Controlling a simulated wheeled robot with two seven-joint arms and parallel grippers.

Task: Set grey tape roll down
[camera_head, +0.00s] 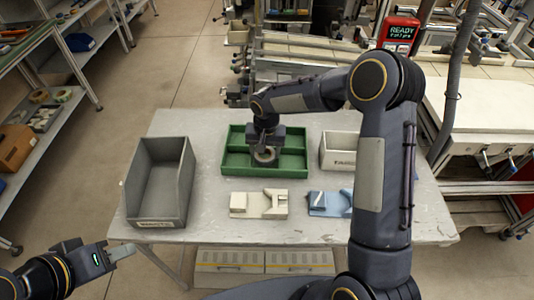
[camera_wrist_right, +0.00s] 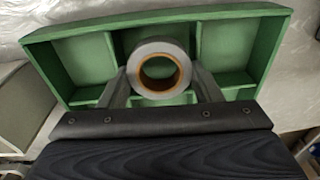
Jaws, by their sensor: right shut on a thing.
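The grey tape roll (camera_wrist_right: 158,46), a grey ring with an orange-brown core, is between the two fingers of my right gripper (camera_wrist_right: 160,82). In the head view the roll (camera_head: 265,161) is at the green divided tray (camera_head: 291,173), low under my right gripper (camera_head: 264,146), near the middle dividers. My right gripper is shut on the roll. I cannot tell whether the roll touches the tray floor. My left gripper (camera_head: 118,252) is off the table's front left corner, with nothing seen in it; its finger gap is unclear.
A grey bin (camera_head: 179,195) stands on the table's left. A small light labelled box (camera_head: 342,163) is at the right, partly behind my right arm. A beige tape dispenser (camera_head: 258,205) and a blue one (camera_head: 325,204) lie in front of the tray. Table (camera_head: 205,160) is bare between bin and tray.

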